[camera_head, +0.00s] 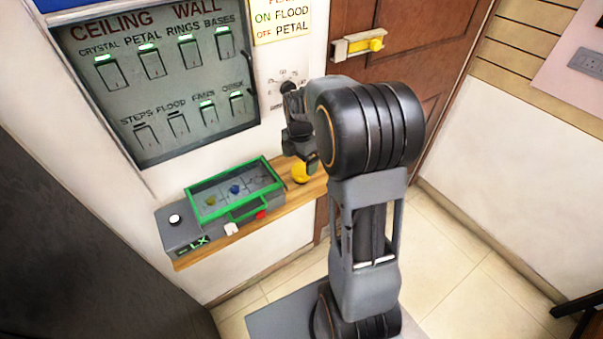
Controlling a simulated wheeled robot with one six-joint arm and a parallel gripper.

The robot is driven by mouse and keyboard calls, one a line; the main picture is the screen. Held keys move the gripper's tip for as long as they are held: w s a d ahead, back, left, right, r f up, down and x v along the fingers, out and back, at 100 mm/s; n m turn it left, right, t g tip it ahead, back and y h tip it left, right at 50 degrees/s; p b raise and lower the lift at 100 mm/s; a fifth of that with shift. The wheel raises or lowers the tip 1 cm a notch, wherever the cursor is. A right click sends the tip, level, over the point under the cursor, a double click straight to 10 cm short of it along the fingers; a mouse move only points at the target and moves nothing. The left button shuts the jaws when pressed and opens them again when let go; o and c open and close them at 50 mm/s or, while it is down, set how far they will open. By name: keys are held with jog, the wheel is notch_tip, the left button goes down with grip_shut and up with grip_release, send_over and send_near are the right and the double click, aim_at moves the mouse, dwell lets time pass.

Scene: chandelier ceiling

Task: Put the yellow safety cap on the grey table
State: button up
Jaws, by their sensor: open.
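A rounded yellow object (301,173), which looks like the safety cap, sits at the right end of the wooden wall shelf. It is partly hidden behind my gripper (309,162). My gripper is open and points down just over the yellow object, close to it. I cannot tell from this view whether they touch. No table that is clearly the grey table shows; the grey slab at the bottom lies under my own arm.
The wooden shelf (240,241) also holds a grey box with a green-framed lid (187,205), beside the yellow object. A switch panel (160,85) is on the wall above. A brown door (437,50) with a yellow bolt stands behind.

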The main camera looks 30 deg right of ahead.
aim_at(300, 170)
jog(key=shift+f+p, duration=0.5)
jog(key=shift+f, duration=2.05)
jog(key=shift+c, duration=0.3)
jog(key=c, duration=1)
jog(key=shift+r, duration=0.15)
